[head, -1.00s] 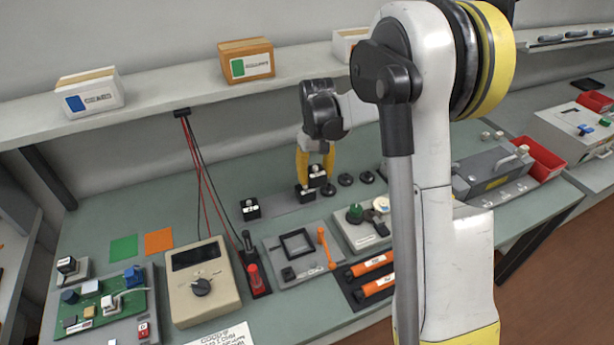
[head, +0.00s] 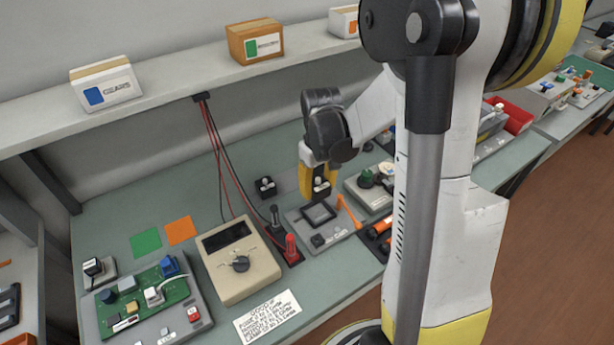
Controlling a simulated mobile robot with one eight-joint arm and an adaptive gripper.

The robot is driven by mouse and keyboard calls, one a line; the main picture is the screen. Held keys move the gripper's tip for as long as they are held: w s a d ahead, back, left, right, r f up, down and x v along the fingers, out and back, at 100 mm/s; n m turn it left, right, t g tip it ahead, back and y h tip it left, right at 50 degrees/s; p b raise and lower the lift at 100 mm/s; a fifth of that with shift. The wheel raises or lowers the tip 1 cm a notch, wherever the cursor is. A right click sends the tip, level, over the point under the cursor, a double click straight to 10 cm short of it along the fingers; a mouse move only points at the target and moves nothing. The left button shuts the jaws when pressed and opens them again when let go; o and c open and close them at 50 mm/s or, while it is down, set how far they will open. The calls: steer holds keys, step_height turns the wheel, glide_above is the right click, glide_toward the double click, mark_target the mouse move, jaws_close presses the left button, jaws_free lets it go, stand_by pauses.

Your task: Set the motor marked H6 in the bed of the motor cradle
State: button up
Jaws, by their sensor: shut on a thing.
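My gripper (head: 314,188) points down with its yellow fingers shut on a small black motor (head: 321,188) with a pale round top. The mark on this motor is too small to read. The motor cradle (head: 331,239) is a grey plate with a black square frame (head: 318,213), a small black block (head: 317,241) and a raised orange lever (head: 350,211). The held motor is just behind the frame in the picture; its height above the plate cannot be told. Another black motor (head: 265,187) stands on the bench to the left, its mark unreadable.
A beige meter (head: 238,262) with red and black probes (head: 290,247) stands left of the cradle. A grey fixture with a green knob (head: 366,179) is close on the right. Orange tubes (head: 382,224) lie at the cradle's right. A shelf (head: 180,97) with boxes runs above.

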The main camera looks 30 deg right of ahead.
steer(key=shift+d+f+b, duration=0.3)
steer(key=shift+f+b, duration=0.25)
steer(key=shift+f, duration=0.3)
steer(key=b, duration=0.3)
glide_above(318, 214)
steer(key=shift+f, duration=2.3)
steer(key=shift+f+b, duration=0.15)
steer(key=shift+b, duration=0.2)
steer(key=shift+f+b, duration=0.45)
steer(key=shift+f, duration=0.05)
steer(key=shift+f+b, duration=0.8)
steer(key=shift+f, duration=0.05)
steer(key=o, duration=1.2)
